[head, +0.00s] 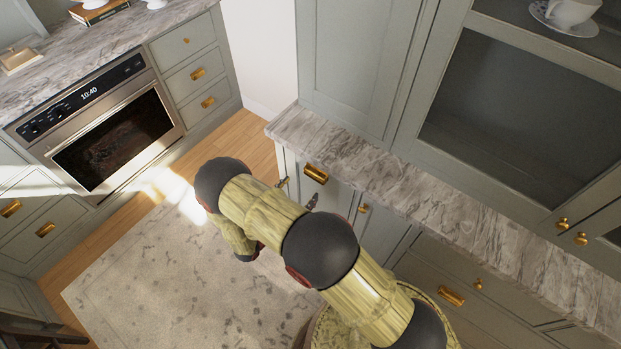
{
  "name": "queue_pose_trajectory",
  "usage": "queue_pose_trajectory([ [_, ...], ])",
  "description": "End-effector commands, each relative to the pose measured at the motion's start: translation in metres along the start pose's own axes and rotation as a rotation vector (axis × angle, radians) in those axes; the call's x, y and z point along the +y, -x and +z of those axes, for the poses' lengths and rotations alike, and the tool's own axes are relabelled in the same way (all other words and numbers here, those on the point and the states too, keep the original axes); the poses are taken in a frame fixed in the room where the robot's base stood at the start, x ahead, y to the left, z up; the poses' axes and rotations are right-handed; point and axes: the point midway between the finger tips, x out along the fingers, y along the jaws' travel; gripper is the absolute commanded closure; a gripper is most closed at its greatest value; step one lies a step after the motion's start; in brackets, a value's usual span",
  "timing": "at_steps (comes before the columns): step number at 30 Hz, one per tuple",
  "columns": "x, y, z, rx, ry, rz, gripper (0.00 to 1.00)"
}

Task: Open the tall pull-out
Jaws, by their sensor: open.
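The tall pull-out (338,195) looks to be the narrow grey-green front under the near end of the marble counter. A brass cup handle (316,173) sits at its top. It appears shut, and my arm hides its lower part. My gripper (298,193) is open, with its two dark fingertips showing just past my arm, close below and left of the handle. Nothing shows between the fingertips. I cannot tell whether they touch the front.
The marble counter edge (400,190) overhangs the fronts. A brass knob (363,208) sits right of the handle. An oven (115,135) is at the left. The rug (180,270) is clear.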

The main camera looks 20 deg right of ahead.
Motion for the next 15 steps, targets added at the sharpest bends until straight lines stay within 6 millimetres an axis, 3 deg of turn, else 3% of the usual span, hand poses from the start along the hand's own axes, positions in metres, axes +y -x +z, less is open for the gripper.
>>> queue_pose_trajectory([
  [9,-0.002,-0.048,0.000,0.001,-0.001,-0.006,0.14],
  [15,-0.001,-0.060,0.000,0.001,-0.001,-0.004,0.14],
])
